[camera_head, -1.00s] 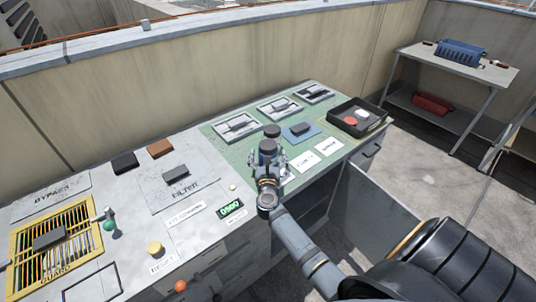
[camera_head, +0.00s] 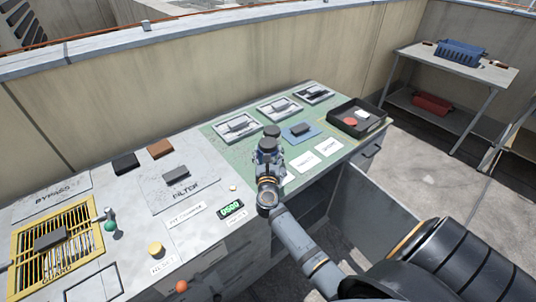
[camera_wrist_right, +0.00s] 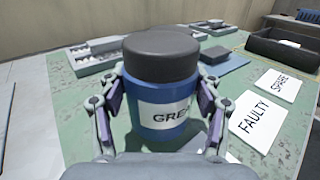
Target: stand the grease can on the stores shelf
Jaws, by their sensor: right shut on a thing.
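The grease can (camera_wrist_right: 160,112) is a blue cylinder with a dark grey lid and a white label reading "GRE…", the rest hidden. It stands upright between the fingers of my right gripper (camera_wrist_right: 157,108), which is shut on it from both sides. In the head view my right gripper (camera_head: 269,152) is over the green part of the bench, and the can's dark lid (camera_head: 272,131) shows just beyond it. Whether the can's base touches the bench is hidden. A metal shelf unit (camera_head: 415,60) stands at the far right, apart from the gripper. My left gripper is out of view.
The green mat (camera_head: 226,136) holds several grey trays, a blue pad (camera_head: 290,136), a black bin (camera_head: 340,117) and white cards (camera_head: 328,148). A blue crate (camera_head: 460,54) is on the unit's top; a red box (camera_head: 432,104) is on its lower shelf. Bare floor (camera_head: 420,155) lies between.

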